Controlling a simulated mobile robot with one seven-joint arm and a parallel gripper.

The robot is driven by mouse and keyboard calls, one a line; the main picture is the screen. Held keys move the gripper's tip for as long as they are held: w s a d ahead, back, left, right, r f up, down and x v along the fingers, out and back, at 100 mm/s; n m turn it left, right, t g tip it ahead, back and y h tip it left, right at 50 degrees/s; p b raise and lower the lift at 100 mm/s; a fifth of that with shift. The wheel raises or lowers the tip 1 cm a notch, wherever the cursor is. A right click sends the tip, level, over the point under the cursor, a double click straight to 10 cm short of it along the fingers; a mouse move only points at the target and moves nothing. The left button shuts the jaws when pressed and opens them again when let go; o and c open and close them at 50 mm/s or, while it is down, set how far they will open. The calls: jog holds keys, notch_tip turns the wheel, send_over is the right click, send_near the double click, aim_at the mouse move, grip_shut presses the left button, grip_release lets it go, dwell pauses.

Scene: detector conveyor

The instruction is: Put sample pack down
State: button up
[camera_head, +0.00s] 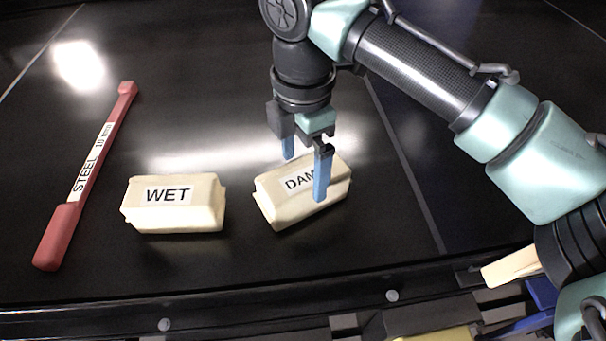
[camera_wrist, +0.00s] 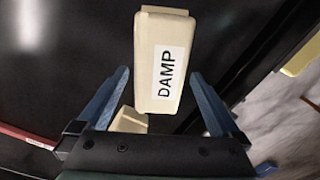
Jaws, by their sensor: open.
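A cream pack labelled DAMP (camera_head: 273,203) lies on the black conveyor belt (camera_head: 350,245), turned at an angle. My gripper (camera_head: 305,178) is open above it, one blue finger behind the pack and one in front of its label. In the wrist view the DAMP pack (camera_wrist: 148,60) shows beyond and between the two open fingers (camera_wrist: 163,90). Nothing is held. A second cream pack labelled WET (camera_head: 175,215) lies to its left on the belt, apart from it. Part of a cream pack (camera_wrist: 130,120) also shows behind the left finger in the wrist view.
A red wand labelled STEEL 10 mm (camera_head: 90,175) lies on the belt at the left. The conveyor's dark front rail (camera_head: 270,302) runs along the near edge. Yellow and blue items are partly visible below it. The belt behind the packs is clear.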

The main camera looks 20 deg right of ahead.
aim_at(303, 174)
notch_tip(303, 174, up, 9)
jog(key=b, duration=0.2)
jog(key=w+a+r+t+y, duration=0.2)
jog(key=w+a+t, duration=0.4)
jog(key=a, duration=0.6)
jog(key=w+a+r+m+t+y, duration=0.2)
jog(key=w+a+r+t+y, duration=0.25)
jog(key=a+r, duration=0.7)
jog(key=s+a+r+m+t+y, duration=0.3)
jog(key=r+m+t, duration=0.1)
jog(key=r+t, duration=0.4)
jog(key=s+d+r+m+t+h, duration=0.3)
jog(key=s+d+m+t+h, duration=0.1)
jog(key=s+d+m, duration=0.2)
jog(key=s+d+r+m+t+h, duration=0.4)
jog(key=s+d+m+t+h, duration=0.1)
jog(key=s+d+m, duration=0.1)
jog(key=shift+s+d+r+m, duration=0.3)
jog(key=shift+s+m, duration=0.1)
jog(key=shift+m, duration=0.2)
jog(key=shift+a+h, duration=0.1)
jog(key=shift+h, duration=0.15)
